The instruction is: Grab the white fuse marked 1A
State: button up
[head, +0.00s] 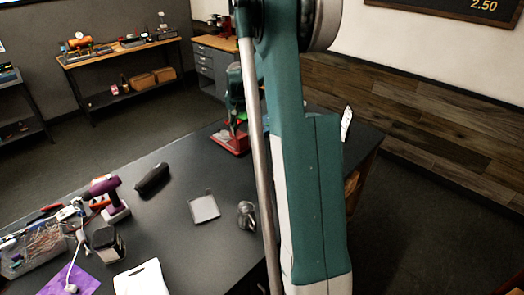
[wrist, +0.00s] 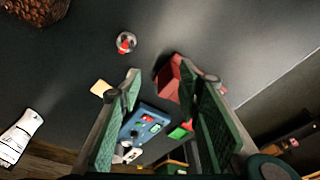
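My gripper (wrist: 158,82) shows in the wrist view with its two green-padded fingers spread apart and nothing held between them. I cannot pick out a white fuse marked 1A in either view. A small clear and red round item (wrist: 126,43) lies on the dark surface beyond the left fingertip. A blue device (wrist: 146,122) with red and green parts shows through the gap between the fingers.
The dark table (head: 185,250) holds a purple drill (head: 103,187), a black case (head: 152,179), a grey square pad (head: 204,208) and a clear box of wires (head: 35,247). A white labelled item (wrist: 20,136) lies left of my gripper.

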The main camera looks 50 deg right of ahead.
aim_at(262, 147)
jog(key=d+f, duration=0.3)
jog(key=d, duration=0.1)
jog(key=d+f+m, duration=0.1)
jog(key=d+f, duration=0.3)
jog(key=d+f+m+g, duration=0.1)
jog(key=d+f, duration=0.3)
jog(key=d, duration=0.1)
jog(key=shift+s+f, duration=0.1)
jog(key=shift+f, duration=0.15)
jog(key=shift+d+f, duration=0.1)
jog(key=shift+f, duration=1.15)
jog(key=shift+f, duration=0.1)
jog(key=shift+w+d+f+p, duration=0.1)
jog(key=shift+d+f+p, duration=0.2)
jog(key=shift+f, duration=0.95)
jog(key=shift+w+d+f+p, duration=0.1)
jog(key=shift+f+p, duration=0.3)
jog(key=shift+f, duration=0.85)
jog(key=shift+c, duration=0.5)
jog(key=c, duration=0.9)
